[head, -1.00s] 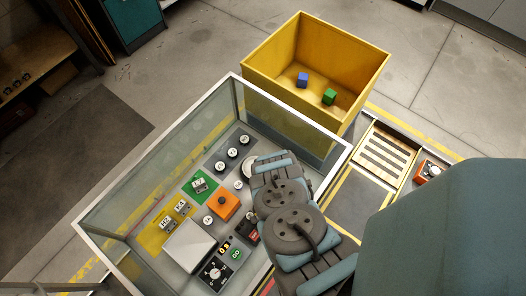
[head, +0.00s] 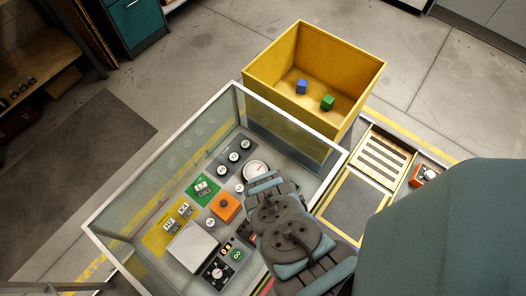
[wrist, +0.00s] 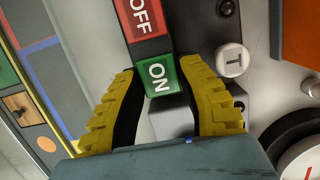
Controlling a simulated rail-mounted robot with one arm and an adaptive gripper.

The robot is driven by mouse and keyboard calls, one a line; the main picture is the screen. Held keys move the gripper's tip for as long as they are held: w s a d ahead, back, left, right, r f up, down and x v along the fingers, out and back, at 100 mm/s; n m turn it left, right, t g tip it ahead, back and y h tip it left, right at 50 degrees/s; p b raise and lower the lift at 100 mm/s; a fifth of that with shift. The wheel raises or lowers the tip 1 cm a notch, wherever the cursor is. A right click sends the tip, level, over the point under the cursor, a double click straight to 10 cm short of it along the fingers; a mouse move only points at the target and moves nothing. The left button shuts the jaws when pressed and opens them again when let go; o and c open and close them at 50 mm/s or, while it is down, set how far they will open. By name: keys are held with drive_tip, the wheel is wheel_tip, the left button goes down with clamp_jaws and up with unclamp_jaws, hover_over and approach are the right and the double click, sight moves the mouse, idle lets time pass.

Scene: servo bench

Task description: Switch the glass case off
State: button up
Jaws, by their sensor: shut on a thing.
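The glass case (head: 112,204) is a clear-walled box with a pale rim around a panel of controls, in the head view. In the wrist view a switch has a red OFF part (wrist: 142,18) and a green ON part (wrist: 158,76). My gripper (wrist: 158,70) has its yellow ridged fingers on either side of the ON end and is shut on the switch. The OFF end sticks out beyond the fingertips. In the head view my wrist and arm hide the gripper and most of the switch.
The case walls rise around my arm. A yellow bin (head: 270,75) with a blue cube (head: 302,87) and a green cube (head: 327,103) stands behind.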

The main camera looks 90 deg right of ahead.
drive_tip(key=shift+a+r+g+h+p, duration=0.25)
drive_tip(key=shift+r+h+p, duration=0.2)
drive_tip(key=shift+p, duration=0.45)
drive_tip(key=shift+w+g+h+p, duration=0.15)
drive_tip(key=shift+g+h+p, duration=0.45)
drive_tip(key=shift+h, duration=0.15)
drive_tip(key=o, duration=0.9)
drive_tip(key=shift+f, duration=0.15)
drive_tip(key=y+b, duration=0.1)
drive_tip(key=f+t+y+b, duration=0.1)
drive_tip(key=b, duration=0.1)
drive_tip(key=shift+s+d+t, duration=0.2)
drive_tip(key=shift+d+t, duration=0.05)
drive_tip(key=b, duration=0.2)
drive_tip(key=t+y+b, duration=0.1)
drive_tip(key=b, duration=0.2)
drive_tip(key=shift+d+f, duration=0.15)
drive_tip(key=shift+f, duration=0.1)
